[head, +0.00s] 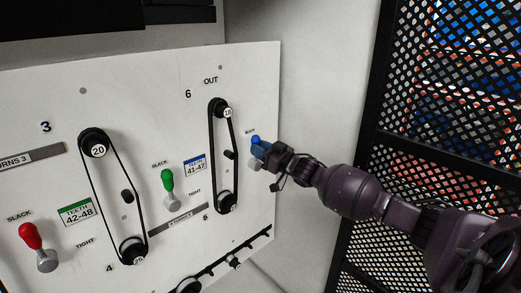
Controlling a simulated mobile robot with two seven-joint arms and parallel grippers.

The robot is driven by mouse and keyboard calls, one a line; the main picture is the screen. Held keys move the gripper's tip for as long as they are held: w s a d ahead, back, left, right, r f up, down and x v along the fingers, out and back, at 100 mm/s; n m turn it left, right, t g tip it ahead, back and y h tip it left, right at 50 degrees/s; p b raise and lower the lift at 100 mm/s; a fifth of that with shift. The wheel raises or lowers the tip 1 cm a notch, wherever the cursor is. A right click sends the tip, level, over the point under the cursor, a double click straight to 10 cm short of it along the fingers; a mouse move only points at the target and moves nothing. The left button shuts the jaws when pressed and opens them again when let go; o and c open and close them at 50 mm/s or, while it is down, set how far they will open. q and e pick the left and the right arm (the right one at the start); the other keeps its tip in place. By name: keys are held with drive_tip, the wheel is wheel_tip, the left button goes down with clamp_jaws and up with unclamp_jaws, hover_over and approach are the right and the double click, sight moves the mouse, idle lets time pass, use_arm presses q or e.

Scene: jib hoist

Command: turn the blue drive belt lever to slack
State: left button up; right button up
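The blue lever (256,142) is at the right edge of the white panel. Its blue knob is up, close under the small SLACK label (250,131), and its pale base (254,164) shows below. My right gripper (266,152) reaches in from the right and is at the blue knob, seeming to touch it. The fingers are small and partly overlap the knob, so whether they are closed on it is unclear. The drive belt (237,165) beside the lever runs around an upper pulley marked 18 and a lower pulley. My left gripper is not in view.
A green lever (168,180) and a red lever (31,236) stand on the panel (180,110) further left, with another belt (88,190) between them. A pale wall is behind my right gripper. A black mesh screen (440,110) stands at the right, behind my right arm.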

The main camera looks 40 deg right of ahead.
drive_tip(key=o, duration=0.5)
drive_tip(key=shift+c, duration=0.2)
drive_tip(key=shift+s+f, duration=0.1)
drive_tip(key=v, duration=1)
drive_tip(key=shift+s+b, duration=0.3)
drive_tip(key=shift+b, duration=0.15)
